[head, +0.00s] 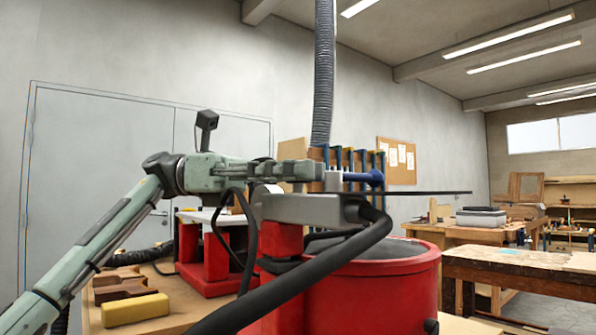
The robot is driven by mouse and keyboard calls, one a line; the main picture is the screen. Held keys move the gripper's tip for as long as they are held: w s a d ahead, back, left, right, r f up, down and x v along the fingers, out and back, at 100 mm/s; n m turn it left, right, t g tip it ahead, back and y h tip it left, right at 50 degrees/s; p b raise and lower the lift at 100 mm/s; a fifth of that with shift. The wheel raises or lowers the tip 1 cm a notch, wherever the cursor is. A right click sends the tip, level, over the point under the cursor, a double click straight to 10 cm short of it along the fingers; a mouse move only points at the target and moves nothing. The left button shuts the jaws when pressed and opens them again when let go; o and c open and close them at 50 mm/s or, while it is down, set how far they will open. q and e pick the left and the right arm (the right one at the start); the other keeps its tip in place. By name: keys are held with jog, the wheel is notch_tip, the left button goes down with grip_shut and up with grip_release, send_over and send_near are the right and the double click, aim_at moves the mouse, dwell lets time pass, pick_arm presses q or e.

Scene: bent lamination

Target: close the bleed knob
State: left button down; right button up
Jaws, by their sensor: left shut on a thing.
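My left gripper (312,171) reaches in from the left, level above the grey pump head (305,208). It is shut on a small part at the fitting on top, which I take to be the bleed knob; the fingers largely hide the contact. A grey upright stub (333,181) stands right at the fingertips. A blue flared handle (374,178) points right from it. I cannot tell how far the knob is turned. My right gripper is out of view.
A red drum (385,292) stands below the pump head, with a thick black hose (330,262) curving across the front. A yellow block (135,310) and wooden blocks lie on the bench at left. Blue clamps (350,160) stand behind. A worktable (520,270) is at right.

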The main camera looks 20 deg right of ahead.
pick_arm(q)
jog(key=c, duration=1.2)
grip_release()
jog(key=shift+o, duration=0.2)
jog(key=v, duration=0.7)
jog(key=shift+w+a, duration=0.15)
jog(key=shift+a, duration=0.05)
